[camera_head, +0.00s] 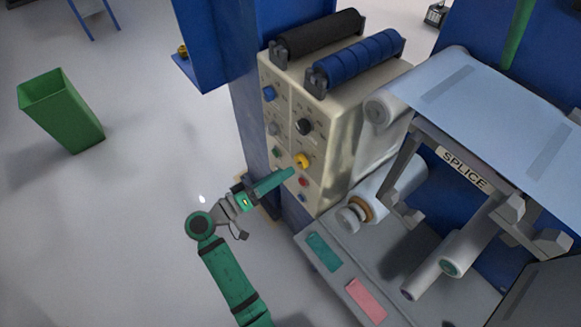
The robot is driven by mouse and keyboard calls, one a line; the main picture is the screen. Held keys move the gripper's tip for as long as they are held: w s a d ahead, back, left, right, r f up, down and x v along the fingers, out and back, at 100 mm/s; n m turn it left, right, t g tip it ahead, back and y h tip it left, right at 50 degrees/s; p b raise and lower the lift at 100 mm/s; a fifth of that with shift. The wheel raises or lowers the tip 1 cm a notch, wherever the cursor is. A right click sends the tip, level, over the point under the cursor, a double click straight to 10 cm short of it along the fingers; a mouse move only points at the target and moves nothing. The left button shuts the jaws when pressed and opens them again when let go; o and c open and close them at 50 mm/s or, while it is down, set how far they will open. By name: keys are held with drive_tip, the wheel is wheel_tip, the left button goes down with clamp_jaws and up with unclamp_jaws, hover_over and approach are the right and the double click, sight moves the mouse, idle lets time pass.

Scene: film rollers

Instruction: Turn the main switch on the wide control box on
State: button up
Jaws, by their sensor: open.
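A beige control box (335,150) with a knob-covered front face stands right of centre, fixed against a blue column. Its face carries a blue knob (269,94), a black knob (305,127), a grey knob (273,129), a yellow knob (303,160) and small green, red and blue buttons. Which one is the main switch, and its position, I cannot tell. My gripper (288,175) is open, at the lower part of this face, just below and left of the yellow knob. Contact cannot be told. It partly covers the panel's lower left.
A black roller (318,36) and a blue roller (358,60) lie on top of the box. To the right are film rolls, a "SPLICE" table (462,168) and a grey ledge with green and pink pads. A green bin (62,110) stands on open floor at left.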

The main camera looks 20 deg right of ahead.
drive_tip(key=v, duration=0.5)
idle(0.5)
drive_tip(key=s+f+n+t+y, duration=0.45)
drive_tip(key=f+n+y, duration=0.2)
drive_tip(key=f, duration=0.75)
drive_tip(key=s+a+f+y, duration=0.4)
drive_tip(key=s+f+y, duration=0.2)
drive_tip(key=s, duration=0.3)
drive_tip(key=s+a+r+t+y, duration=0.1)
drive_tip(key=s+a+r+y, duration=0.1)
drive_tip(key=s, duration=0.4)
drive_tip(key=s+a+r+t+y, duration=0.1)
drive_tip(key=s+a+r+y, duration=0.15)
drive_tip(key=s, duration=0.25)
drive_tip(key=s+d+r+m+t, duration=0.1)
drive_tip(key=s+r, duration=0.2)
drive_tip(key=r, duration=0.3)
drive_tip(key=s+d+r+m+t, duration=0.1)
drive_tip(key=s+r+m, duration=0.1)
drive_tip(key=s+r, duration=0.2)
wheel_tip(320, 180, up, 3)
drive_tip(key=shift+t, duration=0.35)
